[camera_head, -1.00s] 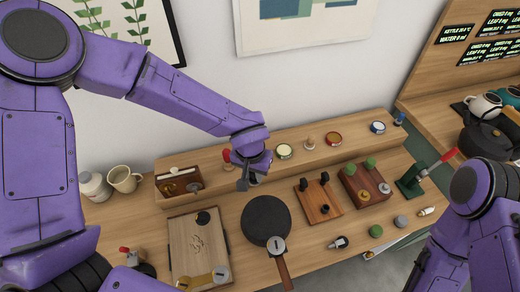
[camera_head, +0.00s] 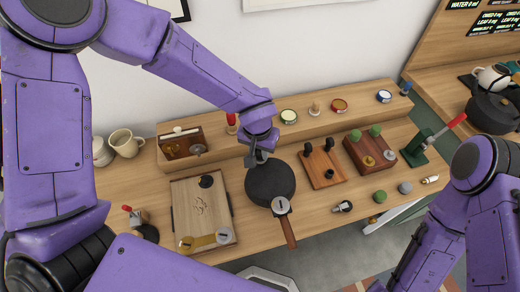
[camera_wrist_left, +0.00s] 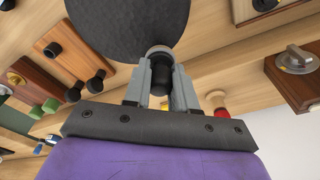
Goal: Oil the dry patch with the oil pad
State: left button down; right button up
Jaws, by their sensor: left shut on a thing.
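My left gripper (camera_head: 258,160) is over the back rim of a dark round pan (camera_head: 270,184) with a wooden handle. In the left wrist view, the gripper (camera_wrist_left: 161,68) is shut on a black knob (camera_wrist_left: 160,80) with a pale, orange-edged round base, which appears to be the oil pad. The base overlaps the edge of the pan (camera_wrist_left: 125,22) in that view; I cannot tell if they touch. I cannot make out a distinct dry patch on the pan's dark surface. My right arm is at the lower right, its gripper out of sight.
A light wooden board (camera_head: 188,203) lies left of the pan. A block with black knobs (camera_head: 322,168) and a darker block with green knobs (camera_head: 370,152) stand to the right. A raised shelf (camera_head: 300,131) with tins runs behind. A green red-handled press (camera_head: 415,150) stands farther right.

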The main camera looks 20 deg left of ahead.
pick_arm(q)
jog(key=shift+w+f, duration=0.1)
jog(key=shift+w, duration=0.15)
jog(key=shift+s, duration=0.2)
jog(key=shift+f, duration=0.55)
dwell(0.3)
jog(key=shift+d, duration=0.1)
